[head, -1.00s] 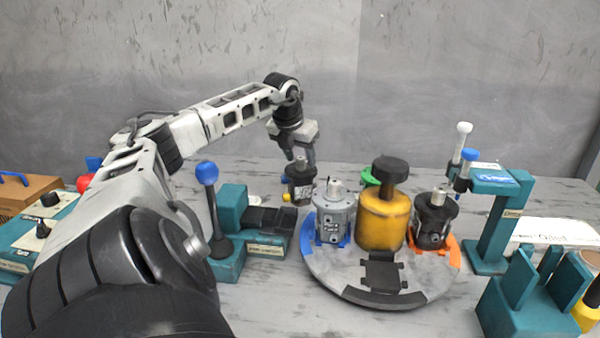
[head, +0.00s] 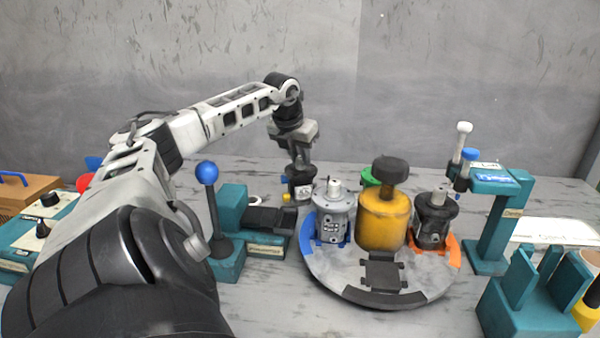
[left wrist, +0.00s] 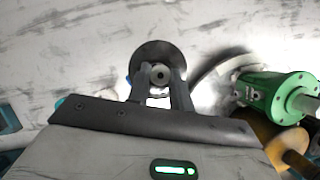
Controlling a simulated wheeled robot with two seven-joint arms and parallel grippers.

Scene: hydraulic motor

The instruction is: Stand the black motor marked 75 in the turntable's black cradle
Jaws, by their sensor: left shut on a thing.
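A black motor (head: 301,188) stands upright behind the left edge of the turntable (head: 345,277); its marking is too small to read. My left gripper (head: 300,170) points down and is shut on its shaft. In the left wrist view the fingers (left wrist: 160,82) flank the shaft above the motor's round dark top (left wrist: 150,53). The black cradle (head: 381,274) is at the turntable's front and empty. Another black motor (head: 434,222) stands in the orange cradle (head: 448,254); I cannot read its number. My right gripper is not in view.
On the turntable, a grey motor (head: 334,214) stands in the blue cradle, beside the tall yellow centre knob (head: 381,218). A green motor (left wrist: 278,98) is at the back. A teal lever device (head: 229,250) stands left, a teal stand (head: 490,222) right.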

